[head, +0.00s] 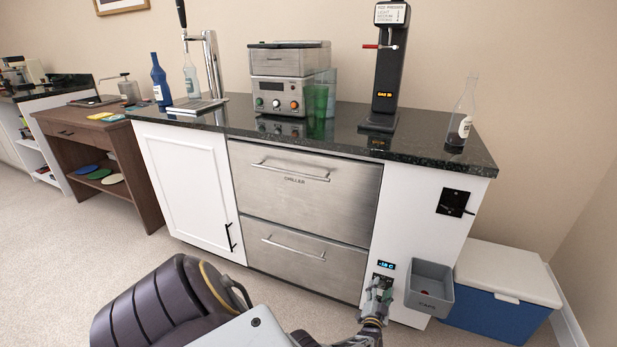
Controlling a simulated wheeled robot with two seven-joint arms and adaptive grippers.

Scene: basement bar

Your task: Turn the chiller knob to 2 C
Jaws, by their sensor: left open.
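The chiller is a steel two-drawer front, its upper drawer (300,205) labelled CHILLER and shut. A small lit display (386,265) with blue digits is on the white panel to the right of the drawers. It seems to read about -10 C, but the digits are too small to be sure. My left gripper (380,287) is at the panel just below the display, with its fingers around or in front of the knob's spot. The knob itself is hidden behind the fingers, so I cannot tell whether they touch it. My right gripper is out of view.
A grey open bin (431,275) is fixed to the panel close to the right of my left gripper. A blue cooler (495,310) with a white lid stands beyond it. A black bottle opener (455,203) is above. Bottles and machines stand on the dark countertop (345,140).

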